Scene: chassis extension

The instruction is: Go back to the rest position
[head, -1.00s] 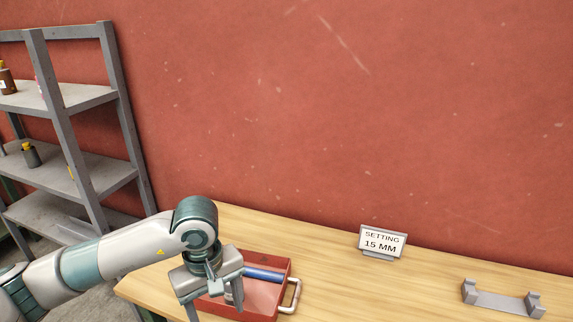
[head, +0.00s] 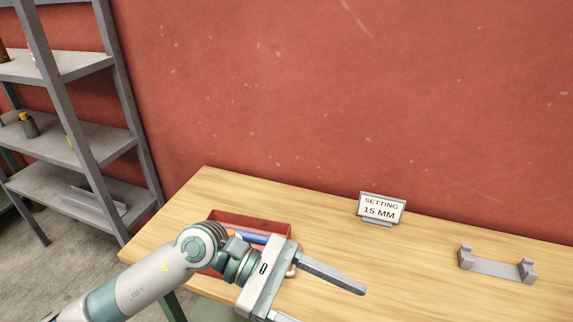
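My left gripper (head: 322,302) is in the lower middle, in front of the red tray (head: 222,216), its fingers pointing right over the table. The fingers are spread wide apart with nothing seen between them; the nearer finger is cut off by the bottom edge. My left arm comes in from the lower left and hides much of the tray. A blue, rod-like item (head: 251,237) with an orange part shows inside the tray. My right gripper is not in view.
The wooden table (head: 420,285) carries a sign (head: 381,208) reading "SETTING 15 MM" and a grey two-post holder (head: 497,265), which looks empty. The table's middle and right are mostly clear. A grey shelf (head: 75,65) stands at left, before a red wall.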

